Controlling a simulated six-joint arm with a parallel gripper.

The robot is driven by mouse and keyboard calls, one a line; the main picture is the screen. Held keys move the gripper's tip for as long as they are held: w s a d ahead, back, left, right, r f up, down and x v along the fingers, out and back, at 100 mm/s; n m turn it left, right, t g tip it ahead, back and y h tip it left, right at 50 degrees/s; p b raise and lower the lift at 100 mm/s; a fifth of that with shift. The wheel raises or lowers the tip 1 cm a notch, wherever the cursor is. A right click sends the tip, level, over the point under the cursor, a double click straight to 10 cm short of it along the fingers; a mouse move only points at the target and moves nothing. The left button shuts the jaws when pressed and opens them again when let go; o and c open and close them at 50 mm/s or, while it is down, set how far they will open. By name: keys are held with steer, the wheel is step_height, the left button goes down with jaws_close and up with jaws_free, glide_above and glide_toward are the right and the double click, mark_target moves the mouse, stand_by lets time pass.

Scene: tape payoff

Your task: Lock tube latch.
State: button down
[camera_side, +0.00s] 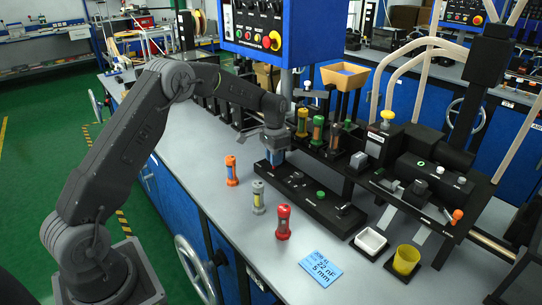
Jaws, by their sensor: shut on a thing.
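My gripper (274,148) points down at the left end of a long black fixture (330,213) on the grey bench. It is shut on a small part with blue and red showing (274,160), mostly hidden by the fingers. I cannot tell whether this part is the tube latch or a tube. The fixture also bears a grey peg (297,177) and a green knob (320,195).
Orange (231,171), grey (258,197) and red (283,222) tubes stand upright in front of the fixture. A blue card (320,268), white tray (370,241) and yellow cup (406,259) lie right. A black machine (430,175) and more tubes (318,131) stand behind.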

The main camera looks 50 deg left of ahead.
mark_target(278, 170)
steer(key=shift+w+d+r+n, duration=0.15)
steer(key=shift+d+n, duration=0.15)
steer(key=shift+n, duration=0.35)
steer(key=shift+w+d+f+n, duration=0.15)
steer(key=shift+d+n, duration=0.1)
steer(key=shift+n, duration=0.4)
steer(key=shift+r, duration=0.1)
steer(key=c, duration=1)
jaws_free()
steer(key=shift+c, duration=0.2)
step_height(278, 170, up, 14)
